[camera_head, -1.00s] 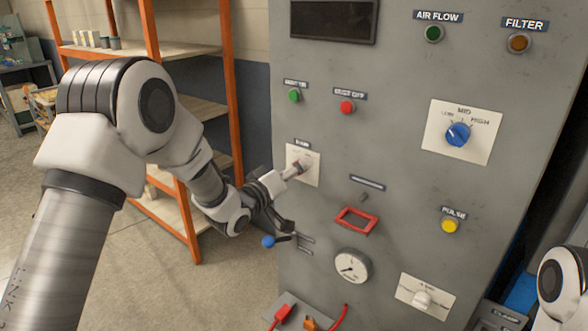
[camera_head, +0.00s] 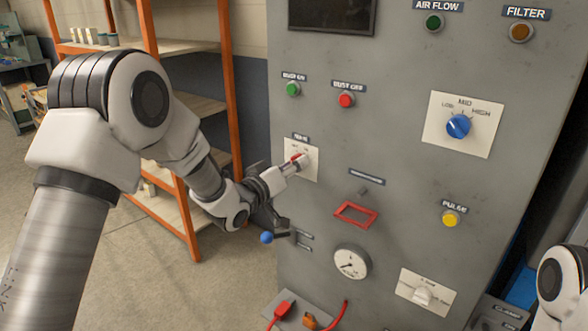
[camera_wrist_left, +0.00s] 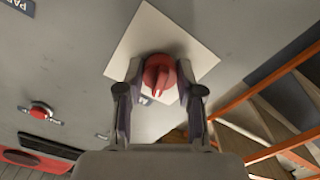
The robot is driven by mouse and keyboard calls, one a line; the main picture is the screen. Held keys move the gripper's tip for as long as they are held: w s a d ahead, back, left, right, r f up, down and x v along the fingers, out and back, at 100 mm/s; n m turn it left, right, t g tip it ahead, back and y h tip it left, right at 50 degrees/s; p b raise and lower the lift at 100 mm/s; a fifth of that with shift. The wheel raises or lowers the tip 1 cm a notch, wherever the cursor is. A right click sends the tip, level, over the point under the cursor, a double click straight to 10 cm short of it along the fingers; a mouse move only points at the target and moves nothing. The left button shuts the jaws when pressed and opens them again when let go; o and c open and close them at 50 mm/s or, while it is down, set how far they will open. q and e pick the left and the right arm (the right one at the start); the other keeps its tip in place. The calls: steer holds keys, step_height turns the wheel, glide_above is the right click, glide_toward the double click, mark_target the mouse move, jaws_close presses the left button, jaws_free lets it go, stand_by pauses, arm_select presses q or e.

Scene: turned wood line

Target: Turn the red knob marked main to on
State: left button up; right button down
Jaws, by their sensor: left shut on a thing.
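The red main knob (camera_wrist_left: 159,76) sits on a white plate (camera_wrist_left: 180,38) in the left wrist view, its raised grip ridge running up and down in that picture. My left gripper (camera_wrist_left: 159,84) has one finger on each side of the knob and is shut on it. In the head view the plate (camera_head: 312,172) is at the panel's left edge, and the left gripper (camera_head: 296,164) reaches it from the left. A bit of the red knob (camera_head: 297,157) shows there; the gripper hides most of it. The plate's on and off marks are too small to read. My right gripper is out of view.
The grey panel (camera_head: 400,60) carries a green button (camera_head: 293,89), a red button (camera_head: 346,100), a blue selector (camera_head: 458,126) and a gauge (camera_head: 351,262). A blue-tipped lever (camera_head: 266,238) juts out below my left gripper. An orange shelf rack (camera_head: 235,110) stands close on the left.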

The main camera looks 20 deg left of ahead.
arm_select(q)
steer(key=m+b, duration=0.2)
steer(key=m, duration=0.1)
steer(key=m+b, duration=0.2)
steer(key=m, duration=0.1)
steer(key=shift+a+f, duration=0.1)
steer(key=shift+f, duration=0.1)
steer(key=shift+r+m+b, duration=0.1)
steer(key=shift+m+b, duration=1)
steer(key=shift+m, duration=0.9)
steer(key=o, duration=1.1)
steer(key=shift+o, duration=0.2)
steer(key=shift+r, duration=0.1)
steer(key=shift+s, duration=0.1)
steer(key=v, duration=1.2)
